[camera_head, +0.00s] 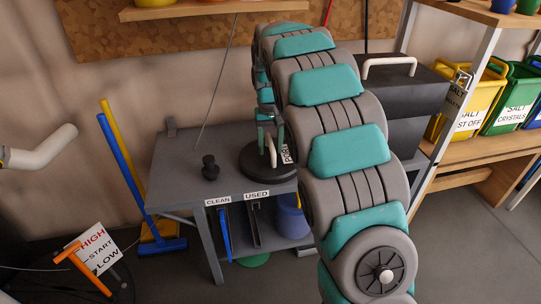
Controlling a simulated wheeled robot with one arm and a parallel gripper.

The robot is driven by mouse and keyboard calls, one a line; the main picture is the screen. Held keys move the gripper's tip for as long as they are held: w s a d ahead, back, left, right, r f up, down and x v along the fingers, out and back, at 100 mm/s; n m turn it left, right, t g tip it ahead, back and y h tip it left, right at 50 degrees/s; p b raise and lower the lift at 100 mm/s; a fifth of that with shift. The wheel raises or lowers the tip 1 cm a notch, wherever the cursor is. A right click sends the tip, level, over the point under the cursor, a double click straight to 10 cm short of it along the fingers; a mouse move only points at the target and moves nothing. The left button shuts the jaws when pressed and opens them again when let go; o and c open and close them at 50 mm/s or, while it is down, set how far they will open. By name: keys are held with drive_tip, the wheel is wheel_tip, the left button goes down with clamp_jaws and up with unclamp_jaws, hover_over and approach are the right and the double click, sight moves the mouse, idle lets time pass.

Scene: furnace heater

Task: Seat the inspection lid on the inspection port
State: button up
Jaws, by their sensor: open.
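A dark round disc (252,168) with an upright white handle (271,151) lies on the grey bench and looks like the inspection lid. A partly hidden label (286,153) stands beside it, its text cut off by my arm. My gripper (269,137) points down over the disc, its fingers open around or just above the white handle. I cannot tell if they touch it. The disc's right side is behind my arm. No open inspection port is clearly visible, so I cannot tell whether the disc lies on it.
A small black knobbed object (209,168) stands on the grey bench (180,160), left of the disc. A dark box with a white handle (389,63) stands at the right. Blue and yellow long-handled tools (125,170) lean at the left. Salt bins (472,105) stand far right.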

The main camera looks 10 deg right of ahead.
clamp_jaws()
idle(0.5)
idle(1.0)
